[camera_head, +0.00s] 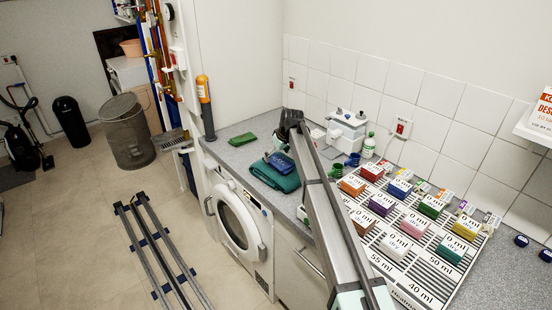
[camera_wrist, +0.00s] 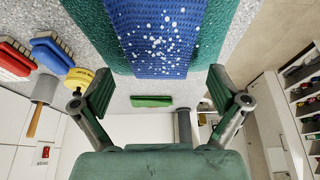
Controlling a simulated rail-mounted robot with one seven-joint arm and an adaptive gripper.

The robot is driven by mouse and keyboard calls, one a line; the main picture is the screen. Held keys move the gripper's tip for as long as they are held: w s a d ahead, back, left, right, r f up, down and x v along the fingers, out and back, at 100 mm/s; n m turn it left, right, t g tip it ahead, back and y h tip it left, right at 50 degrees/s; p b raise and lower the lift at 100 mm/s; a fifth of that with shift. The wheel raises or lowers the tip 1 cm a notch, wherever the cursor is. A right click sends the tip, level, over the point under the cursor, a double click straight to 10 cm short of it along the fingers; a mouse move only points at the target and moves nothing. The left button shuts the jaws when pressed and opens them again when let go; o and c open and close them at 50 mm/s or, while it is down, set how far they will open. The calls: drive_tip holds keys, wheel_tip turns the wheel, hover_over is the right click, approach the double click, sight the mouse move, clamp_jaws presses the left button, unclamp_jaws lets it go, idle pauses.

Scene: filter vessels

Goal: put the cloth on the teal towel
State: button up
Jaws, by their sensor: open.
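The blue cloth (camera_head: 279,161) with white specks lies folded on top of the teal towel (camera_head: 268,178) on the grey counter. In the wrist view the cloth (camera_wrist: 155,35) fills the top middle, and teal towel (camera_wrist: 95,25) shows on both sides of it. My gripper (camera_wrist: 160,90) is open and empty, its two fingers spread wide and apart from the cloth. In the head view my arm reaches over the counter beside the towel and hides part of that area; the fingertips are not clear there.
A board with several coloured blocks (camera_head: 411,225) covers the right side. A white dispenser (camera_head: 347,129) and green bottle (camera_head: 369,145) stand near the wall. Brushes (camera_wrist: 50,52) show at the wrist view's left.

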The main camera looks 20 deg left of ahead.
sight(283, 163)
drive_tip(key=b+v, duration=0.3)
drive_tip(key=v, duration=0.7)
drive_tip(key=shift+r, duration=0.3)
drive_tip(key=shift+d, duration=0.1)
